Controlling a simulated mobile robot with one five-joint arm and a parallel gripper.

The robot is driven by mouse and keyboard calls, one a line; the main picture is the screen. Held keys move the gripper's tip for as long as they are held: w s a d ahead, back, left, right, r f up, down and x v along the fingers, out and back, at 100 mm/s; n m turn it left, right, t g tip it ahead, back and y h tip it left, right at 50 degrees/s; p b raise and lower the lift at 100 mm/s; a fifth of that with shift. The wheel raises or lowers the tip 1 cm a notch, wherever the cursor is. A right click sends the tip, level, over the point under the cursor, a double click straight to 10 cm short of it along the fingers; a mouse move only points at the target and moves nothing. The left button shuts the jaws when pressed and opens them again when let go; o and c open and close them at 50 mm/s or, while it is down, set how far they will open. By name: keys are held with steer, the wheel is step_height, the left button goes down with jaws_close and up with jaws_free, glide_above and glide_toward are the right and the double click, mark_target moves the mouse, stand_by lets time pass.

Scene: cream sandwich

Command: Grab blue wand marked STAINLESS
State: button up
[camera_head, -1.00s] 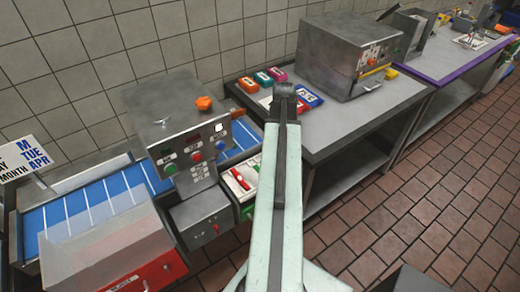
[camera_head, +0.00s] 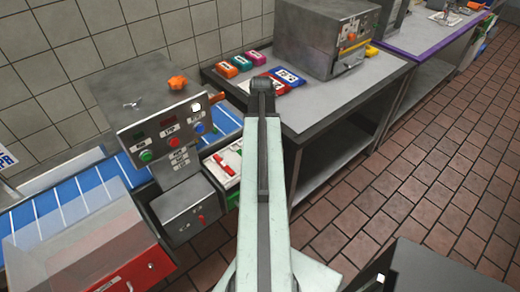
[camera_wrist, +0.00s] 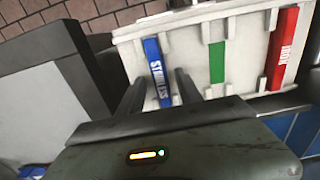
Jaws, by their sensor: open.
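The blue wand (camera_wrist: 156,70) with white lettering, read as STAINLESS, stands in a white holder (camera_wrist: 190,50) in the wrist view. Beside it to the right are a green wand (camera_wrist: 217,62) and a red wand (camera_wrist: 283,48) with white lettering. My gripper (camera_wrist: 160,76) is open. Its dark fingers appear on either side of the lower part of the blue wand; whether they reach its depth I cannot tell. In the head view the holder (camera_head: 222,170) shows beside the control box, partly behind my arm; the blue wand and gripper cannot be made out there.
A grey control box (camera_head: 165,110) with buttons and a blue conveyor (camera_head: 75,205) stand at left. A grey table (camera_head: 325,108) holds small coloured boxes (camera_head: 235,62) and a metal machine (camera_head: 325,40). Tiled floor (camera_head: 440,170) is open at right.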

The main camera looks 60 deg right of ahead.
jaws_close()
step_height(320, 180, up, 10)
steer(key=p, duration=1)
steer(key=shift+s, duration=0.1)
